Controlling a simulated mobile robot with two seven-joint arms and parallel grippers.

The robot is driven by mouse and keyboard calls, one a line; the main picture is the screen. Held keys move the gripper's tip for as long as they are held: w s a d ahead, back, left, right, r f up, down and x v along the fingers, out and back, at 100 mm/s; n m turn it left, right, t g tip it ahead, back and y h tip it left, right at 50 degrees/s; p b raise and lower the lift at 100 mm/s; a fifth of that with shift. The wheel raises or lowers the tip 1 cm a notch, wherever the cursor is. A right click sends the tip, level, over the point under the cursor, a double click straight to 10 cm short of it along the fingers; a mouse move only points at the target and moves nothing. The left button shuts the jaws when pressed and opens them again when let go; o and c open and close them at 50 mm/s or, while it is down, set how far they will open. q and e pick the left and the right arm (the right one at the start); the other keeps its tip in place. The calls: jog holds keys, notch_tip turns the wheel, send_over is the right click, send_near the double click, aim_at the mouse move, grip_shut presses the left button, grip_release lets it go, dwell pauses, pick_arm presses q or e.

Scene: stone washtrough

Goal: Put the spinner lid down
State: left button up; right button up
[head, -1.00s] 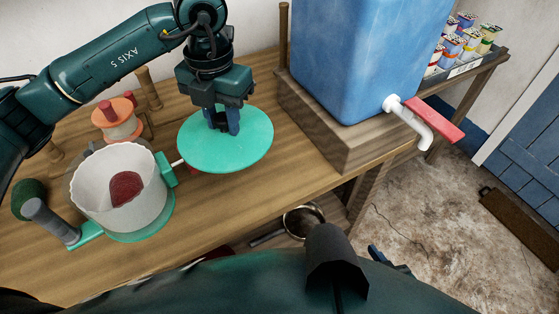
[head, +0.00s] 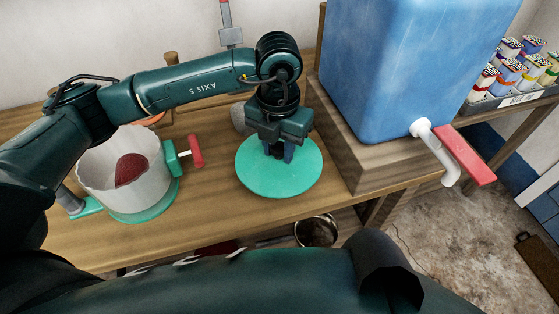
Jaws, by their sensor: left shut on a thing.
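The spinner lid is a flat, round green disc (head: 262,181) in the head view, over the wooden tabletop between the spinner and the blue water tank. My left gripper (head: 280,152) points down over its middle and is shut on it. The lid looks level and close to the wood; I cannot tell whether it touches. The spinner's white bowl (head: 152,195) stands at the left on a green base, open at the top, with a dark red thing (head: 130,169) inside. My right gripper is not in view.
The blue tank (head: 385,65) stands on a wooden block (head: 385,165) right of the lid, its white tap (head: 440,150) and red lever (head: 465,155) sticking out. A red crank handle (head: 196,150) juts from the spinner. A metal pan (head: 316,231) sits below the tabletop's front edge.

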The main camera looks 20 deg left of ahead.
aim_at(279, 159)
pick_arm(q)
jog(key=shift+f, duration=2.15)
jog(key=shift+f, duration=0.1)
jog(key=shift+f, duration=0.15)
jog(key=o, duration=1)
notch_tip(279, 159, up, 12)
jog(key=shift+r, duration=0.25)
